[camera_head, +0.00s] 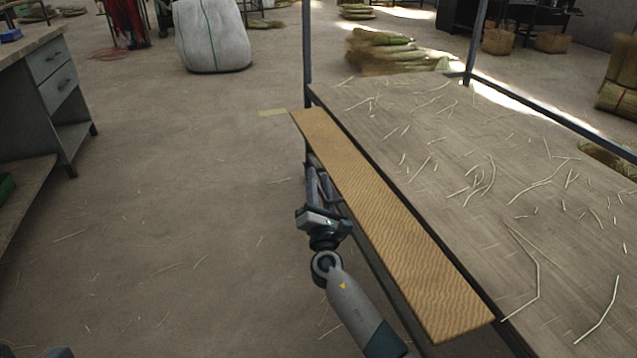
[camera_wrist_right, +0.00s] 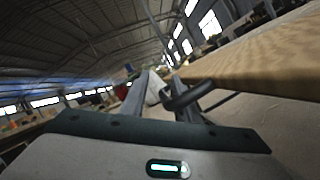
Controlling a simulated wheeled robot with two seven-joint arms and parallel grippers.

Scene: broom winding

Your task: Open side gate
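The side gate is a long wooden board (camera_head: 385,215) along the left edge of the work table (camera_head: 470,170). It looks roughly flat, with a dark gap between it and the tabletop. My right gripper (camera_head: 318,180) is beside the board's left edge, partly hidden by it. In the right wrist view the board (camera_wrist_right: 265,65) runs in from the right. The two fingers (camera_wrist_right: 160,95) are apart, with a dark rounded handle-like bar (camera_wrist_right: 190,96) at the right finger. I cannot tell whether they touch. My left gripper does not show.
Loose straw pieces lie over the tabletop. Dark metal posts (camera_head: 307,45) rise at the table's far end. A grey drawer cabinet (camera_head: 55,75) stands at the left, and a white sack (camera_head: 212,35) at the back.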

